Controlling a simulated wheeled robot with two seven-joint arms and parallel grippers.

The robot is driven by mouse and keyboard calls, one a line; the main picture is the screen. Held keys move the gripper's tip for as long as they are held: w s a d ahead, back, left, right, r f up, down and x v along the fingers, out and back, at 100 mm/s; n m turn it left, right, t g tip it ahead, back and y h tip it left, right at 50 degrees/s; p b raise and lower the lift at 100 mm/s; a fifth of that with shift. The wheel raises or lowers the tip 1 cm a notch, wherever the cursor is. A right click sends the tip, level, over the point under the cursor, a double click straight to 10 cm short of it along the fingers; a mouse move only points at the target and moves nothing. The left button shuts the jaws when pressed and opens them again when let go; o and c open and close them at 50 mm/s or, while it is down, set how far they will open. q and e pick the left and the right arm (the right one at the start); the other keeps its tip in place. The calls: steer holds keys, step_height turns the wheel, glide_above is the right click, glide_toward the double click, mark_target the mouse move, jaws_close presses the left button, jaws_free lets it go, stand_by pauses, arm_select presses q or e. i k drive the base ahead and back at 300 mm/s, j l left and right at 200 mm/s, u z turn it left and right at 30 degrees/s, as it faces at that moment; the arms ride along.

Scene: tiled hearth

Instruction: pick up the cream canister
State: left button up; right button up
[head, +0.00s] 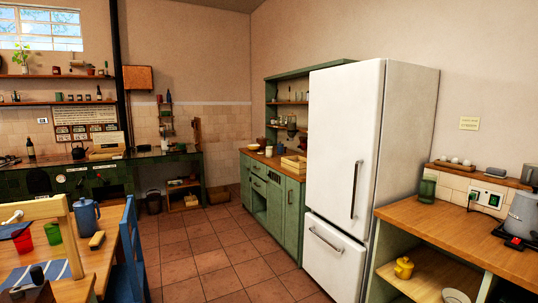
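I cannot clearly make out a cream canister. A pale, rounded thing (456,296) shows on the lower shelf of the right-hand counter, cut off by the bottom edge of the head view. I cannot tell what it is.
A white fridge (343,150) stands between a green cabinet (262,195) and the wooden counter (465,232). A yellow pot (404,268) sits on the counter's lower shelf. A table with a blue jug (87,216) and a blue chair (132,250) stand left. Tiled floor (205,255) between is clear.

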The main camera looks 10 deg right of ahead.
mark_target(269, 150)
steer(key=i+u, duration=0.1)
steer(key=i, duration=4.35)
steer(key=i+z, duration=0.1)
steer(key=i, duration=0.8)
steer(key=i+j+z, duration=0.1)
steer(key=i, duration=0.85)
steer(key=j, duration=0.1)
